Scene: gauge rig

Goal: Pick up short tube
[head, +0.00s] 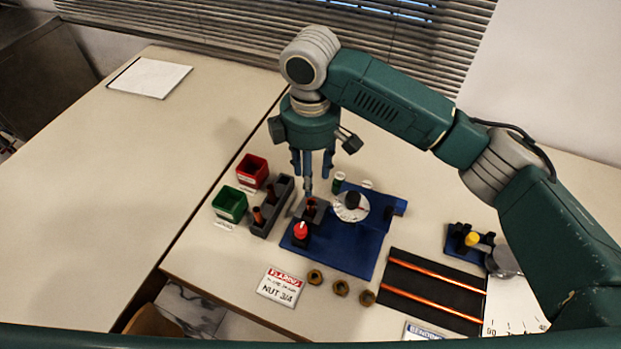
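Short copper tubes stand in a dark grey rack (284,190): a front tube (258,216) and a rear tube (271,193). Another short copper tube (311,206) stands in a grey block on the blue rig (345,258). My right gripper (311,178) comes in from the right and points down, just behind and above that block. Whether a fingertip touches the block or tube cannot be told. My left gripper is out of view.
A red bin (252,170) and a green bin (230,204) stand left of the rack. A red-topped part (301,231) and a dial (351,206) sit on the rig. Several brass nuts (340,287) lie in front. Long copper tubes (433,293) lie on a black mat (408,284).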

